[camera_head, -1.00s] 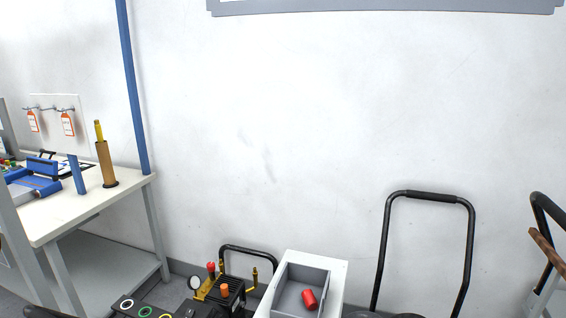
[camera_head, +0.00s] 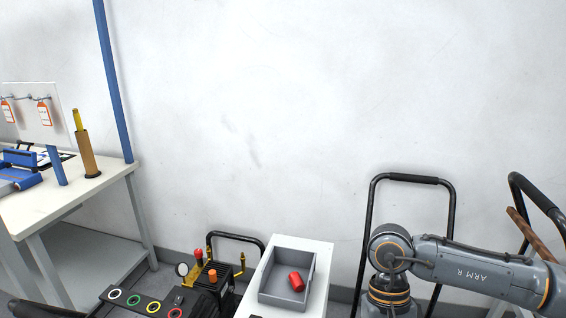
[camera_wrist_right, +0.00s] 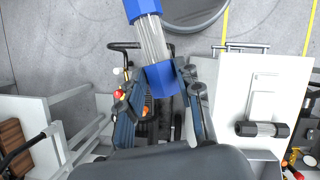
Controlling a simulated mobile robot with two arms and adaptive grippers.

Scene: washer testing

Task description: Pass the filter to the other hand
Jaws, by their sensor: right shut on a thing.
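In the right wrist view the filter (camera_wrist_right: 152,42) has blue end caps and a clear body with pale lengthwise strands. My right gripper (camera_wrist_right: 160,84) is shut on its near blue cap, with one finger on each side. The rest of the filter extends away past the fingers, and its far cap is cut by the top edge. In the head view my right arm comes in from the lower right, but its gripper is below the frame. My left gripper is in neither view.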

